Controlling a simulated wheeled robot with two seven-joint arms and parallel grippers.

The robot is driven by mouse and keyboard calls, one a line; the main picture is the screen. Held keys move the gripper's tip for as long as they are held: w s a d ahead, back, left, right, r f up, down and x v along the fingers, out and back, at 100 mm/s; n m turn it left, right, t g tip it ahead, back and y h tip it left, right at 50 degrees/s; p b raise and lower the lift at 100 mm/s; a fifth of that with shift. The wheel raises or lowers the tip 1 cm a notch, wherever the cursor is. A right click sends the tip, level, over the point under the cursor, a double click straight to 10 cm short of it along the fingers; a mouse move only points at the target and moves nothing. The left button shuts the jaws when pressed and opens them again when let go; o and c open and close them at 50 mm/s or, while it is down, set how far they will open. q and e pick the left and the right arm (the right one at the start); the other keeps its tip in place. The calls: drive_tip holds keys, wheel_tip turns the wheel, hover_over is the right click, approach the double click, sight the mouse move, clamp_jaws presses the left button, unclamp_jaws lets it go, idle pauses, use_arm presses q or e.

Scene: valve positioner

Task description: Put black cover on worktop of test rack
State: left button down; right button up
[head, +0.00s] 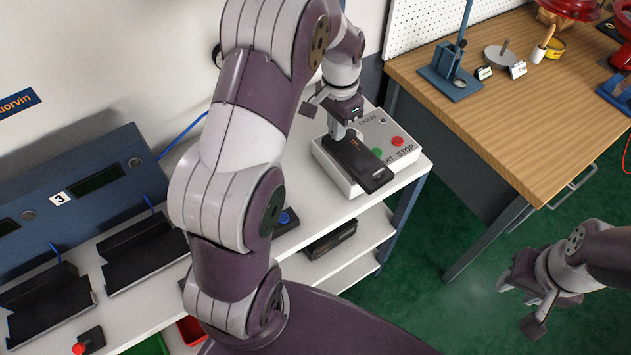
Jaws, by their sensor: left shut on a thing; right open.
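The black cover (364,168) is a flat dark rectangular piece. It lies over the light grey control box (330,165) on the white worktop of the test rack (412,176). My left gripper (347,134) points down and is shut on the cover near its far end. I cannot tell whether the cover touches the box. My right gripper (520,305) is open and empty, over the green floor at the lower right.
The control box has a green button (377,153) and a red button (397,141). A dark device (330,240) lies on the shelf below. A blue panel (90,190) with black trays stands at the left. A wooden bench (500,110) with tools stands at the right.

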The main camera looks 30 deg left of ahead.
use_arm(q)
drive_tip(key=shift+a+f, duration=0.1)
drive_tip(key=shift+m, duration=0.3)
drive_tip(key=s+a+f, duration=0.1)
drive_tip(key=a+f, duration=0.1)
drive_tip(key=a, duration=0.1)
drive_tip(key=s+a+f+p, duration=0.1)
drive_tip(key=a+f, duration=0.1)
drive_tip(key=a, duration=0.2)
drive_tip(key=s+a+f+p, duration=0.1)
drive_tip(key=a+f, duration=0.1)
drive_tip(key=a, duration=0.1)
drive_tip(key=shift+s+a+f, duration=0.35)
wheel_tip(320, 180, down, 4)
drive_tip(key=shift+r+p, duration=0.15)
drive_tip(key=shift+p, duration=0.45)
drive_tip(key=shift+f, duration=0.35)
drive_tip(key=c, duration=1.3)
unclamp_jaws()
drive_tip(key=shift+f, duration=0.1)
